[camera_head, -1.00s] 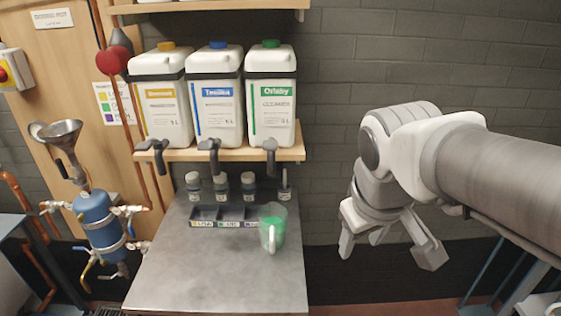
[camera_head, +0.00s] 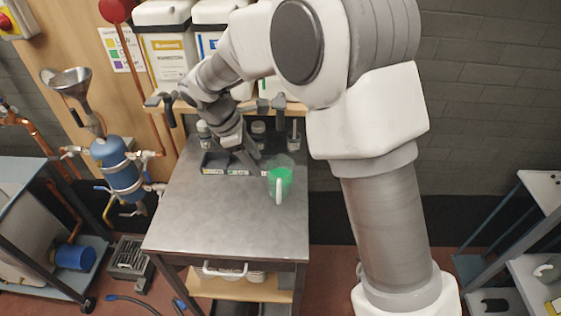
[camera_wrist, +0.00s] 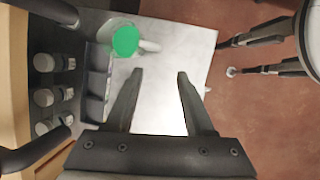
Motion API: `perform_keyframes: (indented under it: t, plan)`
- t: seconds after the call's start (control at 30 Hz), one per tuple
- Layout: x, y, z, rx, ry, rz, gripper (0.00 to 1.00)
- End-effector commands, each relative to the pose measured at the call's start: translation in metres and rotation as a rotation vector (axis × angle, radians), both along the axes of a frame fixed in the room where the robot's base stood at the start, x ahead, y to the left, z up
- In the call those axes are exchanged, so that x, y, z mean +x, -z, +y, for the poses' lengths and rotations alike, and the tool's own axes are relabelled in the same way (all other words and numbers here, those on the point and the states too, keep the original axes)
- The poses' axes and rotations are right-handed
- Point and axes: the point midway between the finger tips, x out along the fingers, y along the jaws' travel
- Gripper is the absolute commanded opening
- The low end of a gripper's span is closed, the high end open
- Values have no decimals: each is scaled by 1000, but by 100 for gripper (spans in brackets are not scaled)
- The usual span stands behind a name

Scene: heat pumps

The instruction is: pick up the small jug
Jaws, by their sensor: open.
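The small jug (camera_head: 281,180) is clear with green liquid in it and a pale handle towards the front. It stands upright on the grey metal table, right of the labelled tray. In the wrist view the jug (camera_wrist: 125,40) is seen from above, with its handle pointing right. My gripper (camera_wrist: 155,74) is open and empty, with the jug just beyond and left of its fingertips. In the head view my gripper (camera_head: 250,165) is over the back of the table, left of the jug, partly hidden by my arm.
The dark sectioned tray (camera_head: 214,165) and several small bottles (camera_wrist: 45,97) stand behind and left of the jug. Large canisters (camera_head: 166,55) sit on the shelf above, their taps hanging over the table. The table's front (camera_head: 215,230) is clear.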

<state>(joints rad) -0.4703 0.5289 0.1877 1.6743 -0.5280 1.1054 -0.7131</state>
Motion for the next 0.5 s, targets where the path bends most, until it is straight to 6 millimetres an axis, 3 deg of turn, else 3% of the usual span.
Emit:
perform_keyframes:
  t: [0.2,0.5]
  plan:
    - [4,18,15,-32,-75,33,53]
    - [11,70,-6,-36,-79,37,53]
